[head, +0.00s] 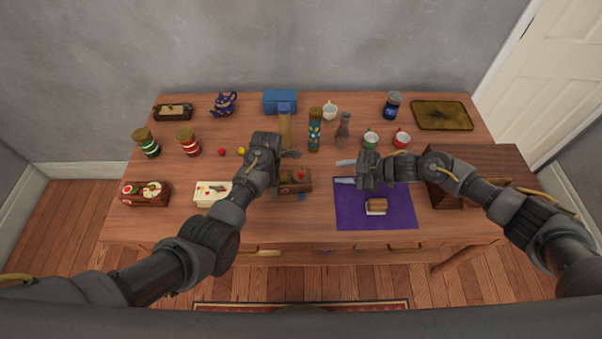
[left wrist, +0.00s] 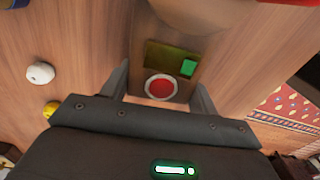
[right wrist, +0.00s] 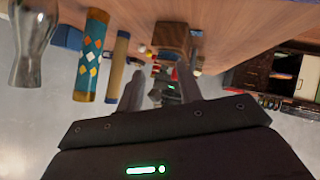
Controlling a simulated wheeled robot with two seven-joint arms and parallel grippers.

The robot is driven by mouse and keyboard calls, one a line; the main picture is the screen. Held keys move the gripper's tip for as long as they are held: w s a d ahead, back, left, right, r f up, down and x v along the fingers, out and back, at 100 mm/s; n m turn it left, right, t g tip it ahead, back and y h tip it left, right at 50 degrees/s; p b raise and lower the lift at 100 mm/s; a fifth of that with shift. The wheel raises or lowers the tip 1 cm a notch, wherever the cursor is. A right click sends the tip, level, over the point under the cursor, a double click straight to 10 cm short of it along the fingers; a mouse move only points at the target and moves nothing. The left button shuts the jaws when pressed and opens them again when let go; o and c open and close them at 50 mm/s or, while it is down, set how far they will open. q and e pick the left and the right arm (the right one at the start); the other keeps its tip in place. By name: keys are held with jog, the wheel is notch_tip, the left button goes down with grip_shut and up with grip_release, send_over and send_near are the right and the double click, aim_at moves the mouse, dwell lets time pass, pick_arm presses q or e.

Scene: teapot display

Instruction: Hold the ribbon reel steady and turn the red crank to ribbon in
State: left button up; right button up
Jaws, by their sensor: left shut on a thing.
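The ribbon reel (head: 297,187) is a small brown wooden box left of the purple mat. Its red crank knob (head: 301,174) is on its top. In the left wrist view the box (left wrist: 150,25) shows a red round part (left wrist: 161,87) and a green block (left wrist: 188,68). My left gripper (head: 284,172) is shut on the reel from above, a finger on each side. My right gripper (head: 345,171) is open and empty right of the reel, its fingers pointing left towards it, apart from the crank. The right wrist view shows the reel (right wrist: 173,36) beyond the open fingers (right wrist: 157,78).
A purple mat (head: 350,215) with a small brown-and-white block (head: 376,207) lies below my right gripper. A patterned cylinder (head: 314,135) and a grey vase (head: 343,133) stand behind. A wooden box (head: 480,160) is under my right arm. A cream box (head: 211,193) sits left of the reel.

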aim_at(301, 173)
jog(key=a+m+y, duration=0.1)
jog(key=a, duration=0.3)
jog(key=a+f+m+g+y, duration=0.1)
jog(key=a, duration=0.3)
jog(key=a+m, duration=0.1)
jog(key=a, duration=0.4)
jog(key=shift+w+f+m+y, duration=0.25)
jog(key=shift+f+m+y, duration=0.05)
jog(key=shift+f+y, duration=0.1)
grip_shut()
